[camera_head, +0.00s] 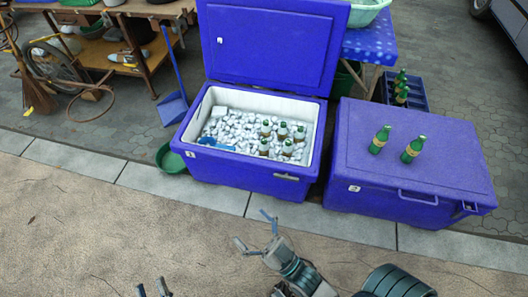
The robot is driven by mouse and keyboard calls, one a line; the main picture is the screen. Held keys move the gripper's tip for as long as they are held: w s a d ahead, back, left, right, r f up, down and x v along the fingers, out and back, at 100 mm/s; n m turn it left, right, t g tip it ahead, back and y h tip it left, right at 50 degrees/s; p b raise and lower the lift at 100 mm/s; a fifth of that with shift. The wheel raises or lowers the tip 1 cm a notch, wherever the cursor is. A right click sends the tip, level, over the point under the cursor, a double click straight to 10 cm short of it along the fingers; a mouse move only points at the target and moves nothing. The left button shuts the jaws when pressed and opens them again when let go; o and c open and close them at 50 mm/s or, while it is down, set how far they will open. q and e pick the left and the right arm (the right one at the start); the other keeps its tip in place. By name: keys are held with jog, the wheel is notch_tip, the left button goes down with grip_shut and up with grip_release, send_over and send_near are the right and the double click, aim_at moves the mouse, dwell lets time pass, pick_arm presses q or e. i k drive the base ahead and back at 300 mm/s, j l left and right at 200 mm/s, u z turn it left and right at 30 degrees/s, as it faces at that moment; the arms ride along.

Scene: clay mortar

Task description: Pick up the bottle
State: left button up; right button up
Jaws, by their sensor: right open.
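Two green bottles with labels stand upright on the lid of the closed blue cooler, one at the left (379,140) and one at the right (413,150). Several more bottles (282,131) stand in the ice of the open blue cooler (245,178). My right gripper (254,230) is open and empty, in front of the open cooler and apart from every bottle. My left gripper (151,289) shows only its fingertips at the bottom edge; they are spread apart with nothing between them.
The open cooler's raised lid (275,45) stands behind the ice. The closed cooler (410,185) is to its right. A blue crate (415,97) with bottles is behind. A green basin (170,160) and blue dustpan (172,107) are left. The foreground ground is clear.

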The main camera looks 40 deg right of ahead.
aim_at(264, 147)
jog(key=z, duration=1.1)
jog(key=i+j+z, duration=0.2)
jog(key=z, duration=0.3)
jog(key=i+j+z, duration=0.25)
jog(key=z, duration=0.2)
jog(key=i+j+z, duration=0.15)
jog(key=j+z, duration=0.2)
jog(key=z, duration=0.15)
jog(key=i+j, duration=0.1)
jog(key=j, duration=0.25)
jog(key=i+j+z, duration=0.1)
jog(key=j, duration=0.3)
jog(key=i+j, duration=0.1)
jog(key=j, duration=0.25)
jog(key=z, duration=0.05)
